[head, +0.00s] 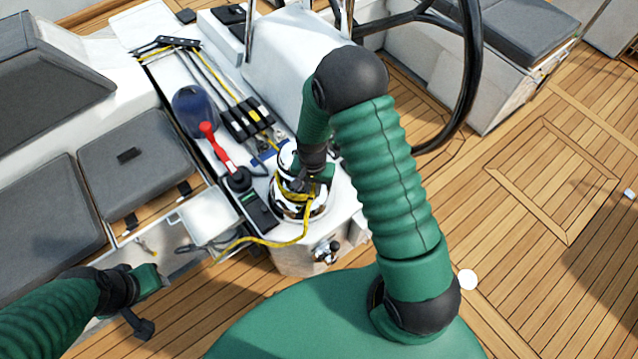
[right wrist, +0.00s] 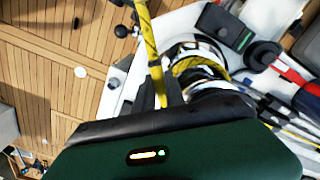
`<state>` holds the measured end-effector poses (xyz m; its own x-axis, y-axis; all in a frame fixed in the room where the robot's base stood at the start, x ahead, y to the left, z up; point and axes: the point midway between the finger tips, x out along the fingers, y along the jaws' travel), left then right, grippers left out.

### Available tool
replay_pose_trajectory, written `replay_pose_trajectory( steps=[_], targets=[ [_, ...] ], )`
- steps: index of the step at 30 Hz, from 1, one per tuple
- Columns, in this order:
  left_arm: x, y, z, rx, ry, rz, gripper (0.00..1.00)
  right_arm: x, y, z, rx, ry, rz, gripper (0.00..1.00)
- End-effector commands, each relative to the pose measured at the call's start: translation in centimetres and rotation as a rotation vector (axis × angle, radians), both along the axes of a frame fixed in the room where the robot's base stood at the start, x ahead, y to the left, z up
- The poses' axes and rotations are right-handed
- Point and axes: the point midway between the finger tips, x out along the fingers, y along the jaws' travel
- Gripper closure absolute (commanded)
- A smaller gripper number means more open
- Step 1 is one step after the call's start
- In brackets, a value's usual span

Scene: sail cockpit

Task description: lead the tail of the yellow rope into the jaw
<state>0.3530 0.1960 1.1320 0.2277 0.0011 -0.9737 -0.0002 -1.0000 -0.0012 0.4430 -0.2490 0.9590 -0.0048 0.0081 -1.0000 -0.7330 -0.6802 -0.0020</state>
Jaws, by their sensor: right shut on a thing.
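The chrome winch (head: 284,207) stands on the white cockpit pedestal, with yellow rope wrapped around its drum; it also shows in the right wrist view (right wrist: 212,91). My right gripper (head: 318,181) is at the winch's upper right side. It is shut on the yellow rope (right wrist: 147,35), which runs between its fingers (right wrist: 160,98) beside the drum. A length of yellow rope (head: 284,243) hangs below the winch and runs left. The jaw at the winch top is mostly hidden by my right gripper and arm. My left gripper (head: 148,305) is low at left, away from the rope; its finger opening is unclear.
A red-handled lever (head: 216,146) and a row of dark rope clutches (head: 245,120) stand left of and behind the winch. A dark steering wheel (head: 470,75) is at the right. Grey cushions (head: 135,160) lie at left. Open teak deck (head: 540,190) lies at right.

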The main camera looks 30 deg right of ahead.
Motion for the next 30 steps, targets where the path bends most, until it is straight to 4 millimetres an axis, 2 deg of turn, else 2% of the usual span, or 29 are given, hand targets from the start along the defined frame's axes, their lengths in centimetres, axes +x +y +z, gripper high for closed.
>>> replay_pose_trajectory(
  steps=[10, 18, 27, 30],
  targets=[
    [0.0, 0.0, 0.1, 0.0, 0.0, 0.0, 0.64, 0.0, 0.4, 0.0, 0.0, 0.0, -0.039, 1.0],
    [0.0, 0.0, 0.7, 0.0, 0.0, 0.0, 0.64, 0.6, 2.7, 0.1, -0.001, 0.001, -0.241, 1.0],
    [0.0, 0.0, 0.6, 0.0, 0.0, 0.0, 0.64, 0.7, 2.8, 0.0, -0.001, 0.0, -0.263, 1.0],
    [0.0, 0.0, 1.0, 0.0, 0.0, 0.0, 0.64, 1.1, 3.5, 0.1, 0.0, 0.0, -0.32, 1.0]
  ],
)
